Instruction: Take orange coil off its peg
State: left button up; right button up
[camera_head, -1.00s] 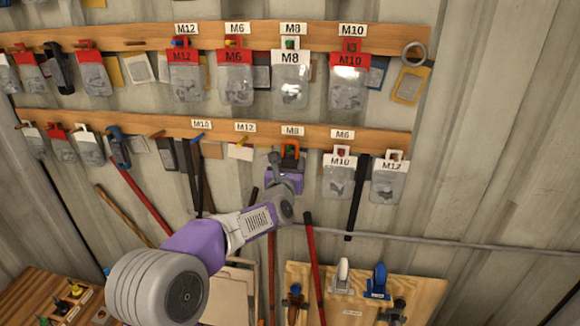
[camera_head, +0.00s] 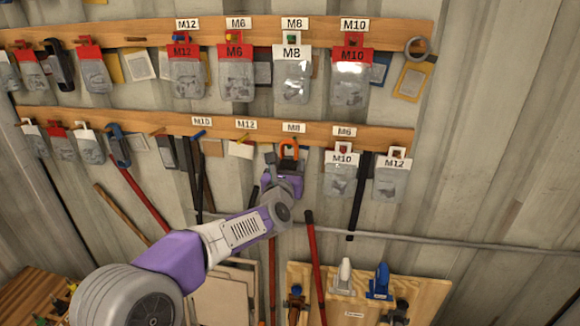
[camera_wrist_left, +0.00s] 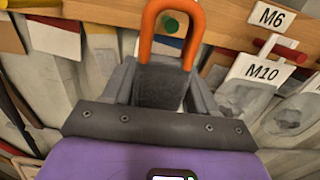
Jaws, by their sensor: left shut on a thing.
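The orange coil (camera_head: 289,147) shows as an upright orange loop just under the lower M8 label, at the lower wooden rail. It also shows at the top of the left wrist view (camera_wrist_left: 147,30). My left gripper (camera_head: 285,170) is shut on the lower part of the coil, which its fingers hide. In the left wrist view a green peg end (camera_wrist_left: 172,22) shows inside the loop; I cannot tell whether the coil still rests on it. My right gripper is not in view.
Bags labelled M10 (camera_head: 341,178) and M12 (camera_head: 391,183) hang close to the right of my gripper. The lower rail (camera_head: 370,135) runs just above it. Long tools hang nearby, including a red-handled one (camera_head: 314,255). A wooden board (camera_head: 425,292) stands below.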

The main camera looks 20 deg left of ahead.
aim_at(288, 168)
pick_arm(q)
jog(key=shift+s+d, duration=0.1)
jog(key=shift+s, duration=0.4)
jog(key=shift+s, duration=0.1)
jog(key=shift+b+v, duration=0.9)
jog(key=shift+v, duration=1.55)
